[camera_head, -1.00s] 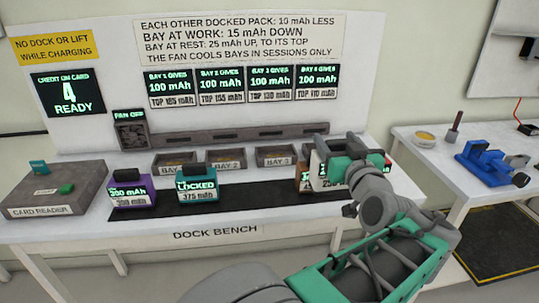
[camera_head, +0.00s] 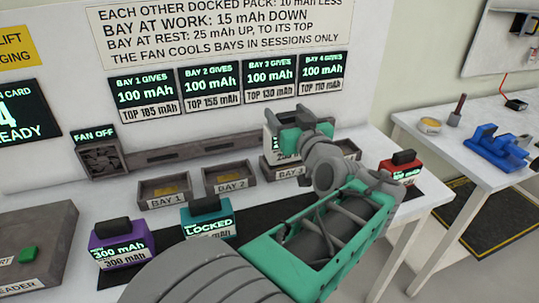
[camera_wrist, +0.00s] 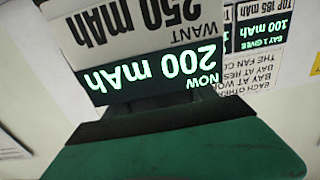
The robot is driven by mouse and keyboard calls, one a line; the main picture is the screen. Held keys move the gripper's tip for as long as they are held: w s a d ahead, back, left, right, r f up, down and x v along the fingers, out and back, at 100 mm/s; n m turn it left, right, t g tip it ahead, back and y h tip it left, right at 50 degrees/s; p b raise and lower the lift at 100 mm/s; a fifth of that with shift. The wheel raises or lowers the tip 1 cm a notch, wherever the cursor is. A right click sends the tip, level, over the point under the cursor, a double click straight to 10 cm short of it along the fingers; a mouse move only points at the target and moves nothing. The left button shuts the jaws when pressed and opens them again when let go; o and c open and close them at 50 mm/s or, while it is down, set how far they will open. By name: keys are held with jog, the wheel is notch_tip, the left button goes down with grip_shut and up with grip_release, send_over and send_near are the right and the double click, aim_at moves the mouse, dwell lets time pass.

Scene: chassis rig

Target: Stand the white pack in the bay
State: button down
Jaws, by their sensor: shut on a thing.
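My gripper (camera_head: 300,120) is shut on the white pack (camera_head: 270,147), at the back of the bench by bay 3 (camera_head: 283,172). My gripper and wrist hide much of the pack in the head view. In the wrist view the pack's label (camera_wrist: 150,70) appears upside down, reading "NOW 200 mAh" and "WANT 250 mAh". The pack looks upright. I cannot tell whether its base touches the bay. Bay 1 (camera_head: 165,203) and bay 2 (camera_head: 230,188) look empty. A fourth bay (camera_head: 347,149) is partly hidden behind my wrist.
A purple pack (camera_head: 122,253) and a teal pack marked "LOCKED" (camera_head: 208,229) stand in front of the bays. A red pack (camera_head: 402,169) stands at the right. The fan (camera_head: 100,158) reads off. The card reader (camera_head: 35,243) is at the left.

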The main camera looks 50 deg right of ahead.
jog(key=w+d+f, duration=0.8)
jog(key=d+f, duration=0.2)
jog(key=f, duration=0.2)
jog(key=shift+w+d+f+p, duration=0.35)
jog(key=shift+w+f+p, duration=0.05)
jog(key=shift+p, duration=0.05)
jog(key=shift+f, duration=0.2)
jog(key=shift+c, duration=1.4)
grip_release()
